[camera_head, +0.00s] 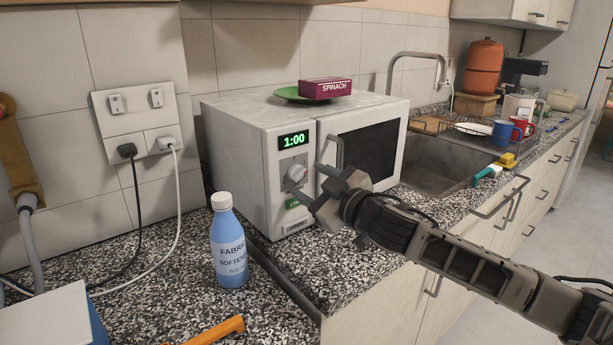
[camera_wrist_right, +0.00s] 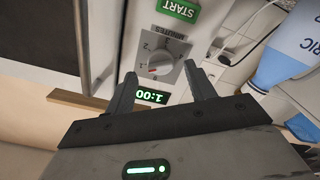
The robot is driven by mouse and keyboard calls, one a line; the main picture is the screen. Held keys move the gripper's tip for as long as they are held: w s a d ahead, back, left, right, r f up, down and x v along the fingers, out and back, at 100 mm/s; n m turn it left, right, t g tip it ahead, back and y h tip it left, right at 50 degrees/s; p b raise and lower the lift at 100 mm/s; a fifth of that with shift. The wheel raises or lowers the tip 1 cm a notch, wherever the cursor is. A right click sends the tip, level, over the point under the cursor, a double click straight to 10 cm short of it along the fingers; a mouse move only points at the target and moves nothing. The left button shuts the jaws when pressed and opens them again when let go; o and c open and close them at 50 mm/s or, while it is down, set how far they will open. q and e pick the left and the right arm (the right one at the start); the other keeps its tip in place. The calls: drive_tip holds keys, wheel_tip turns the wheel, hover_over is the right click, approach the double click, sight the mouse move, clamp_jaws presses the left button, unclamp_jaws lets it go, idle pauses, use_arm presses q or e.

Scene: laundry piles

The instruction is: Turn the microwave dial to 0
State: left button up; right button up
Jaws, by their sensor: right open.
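The white microwave (camera_head: 240,160) stands on the counter with its door shut, and its green display (camera_head: 293,140) reads 1:00. Its grey dial (camera_head: 297,173) sits below the display, above a green START button (camera_head: 292,203). In the right wrist view the view is upside down; the dial (camera_wrist_right: 160,64) has a minutes scale and a red mark. My right gripper (camera_head: 315,186) is open in front of the panel. In its wrist view the fingertips (camera_wrist_right: 159,70) flank the dial, with nothing gripped; contact cannot be told. My left gripper is out of view.
A blue fabric softener bottle (camera_head: 229,250) stands left of the microwave. A green plate (camera_head: 292,94) and spinach box (camera_head: 325,88) rest on top. An orange object (camera_head: 215,331) lies at the counter's front. The sink (camera_head: 445,165) is to the right.

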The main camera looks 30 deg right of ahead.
drive_tip(key=shift+w+a, duration=0.1)
drive_tip(key=shift+w, duration=0.95)
drive_tip(key=shift+c, duration=0.9)
drive_tip(key=c, duration=0.8)
drive_tip(key=shift+n, duration=0.3)
